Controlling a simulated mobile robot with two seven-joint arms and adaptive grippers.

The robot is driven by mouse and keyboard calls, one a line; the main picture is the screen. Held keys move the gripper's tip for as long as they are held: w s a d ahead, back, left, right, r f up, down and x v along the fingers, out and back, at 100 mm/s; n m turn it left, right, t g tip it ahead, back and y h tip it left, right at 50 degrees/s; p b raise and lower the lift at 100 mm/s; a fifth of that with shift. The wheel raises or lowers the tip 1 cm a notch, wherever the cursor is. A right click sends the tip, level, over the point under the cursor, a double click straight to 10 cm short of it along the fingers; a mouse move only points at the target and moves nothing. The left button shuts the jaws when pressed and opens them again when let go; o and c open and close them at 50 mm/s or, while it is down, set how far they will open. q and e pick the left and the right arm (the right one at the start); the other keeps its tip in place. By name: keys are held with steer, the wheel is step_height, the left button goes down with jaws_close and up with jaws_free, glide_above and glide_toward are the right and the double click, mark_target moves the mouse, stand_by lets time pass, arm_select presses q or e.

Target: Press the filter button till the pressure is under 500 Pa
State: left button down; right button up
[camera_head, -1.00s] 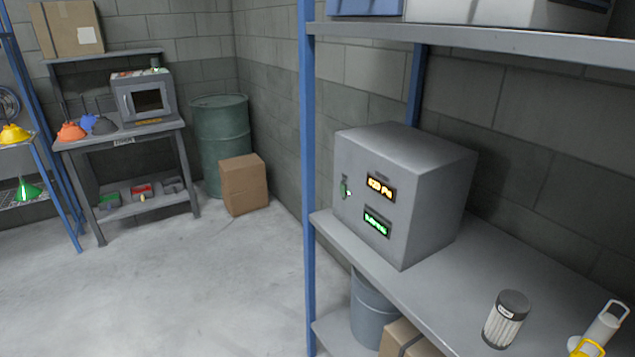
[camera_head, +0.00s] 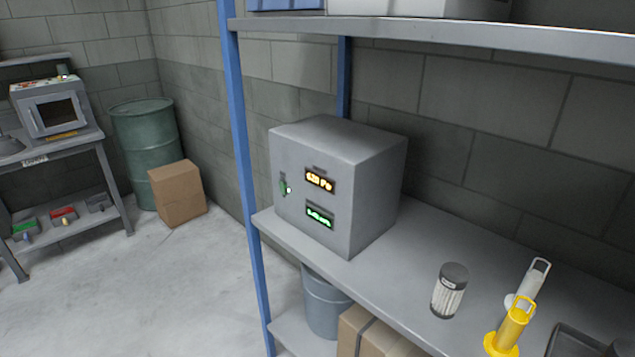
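A grey metal box (camera_head: 372,207) sits on the blue-posted shelf. Its front has an orange display (camera_head: 319,180) that seems to end in "Pa"; the digits are too blurred to read surely. A green display (camera_head: 319,217) below it is also unreadable. A small green control with a light spot (camera_head: 285,188) is on the front, left of the displays; I cannot tell whether it is the filter button. Neither of my grippers is in view.
A dark-capped filter cartridge (camera_head: 449,291), a white handled cylinder (camera_head: 527,286) and a yellow one (camera_head: 510,330) stand on the shelf board (camera_head: 405,270). A blue post (camera_head: 243,170) is left of the box. A green drum (camera_head: 148,150) and a cardboard box (camera_head: 178,193) stand on the floor behind.

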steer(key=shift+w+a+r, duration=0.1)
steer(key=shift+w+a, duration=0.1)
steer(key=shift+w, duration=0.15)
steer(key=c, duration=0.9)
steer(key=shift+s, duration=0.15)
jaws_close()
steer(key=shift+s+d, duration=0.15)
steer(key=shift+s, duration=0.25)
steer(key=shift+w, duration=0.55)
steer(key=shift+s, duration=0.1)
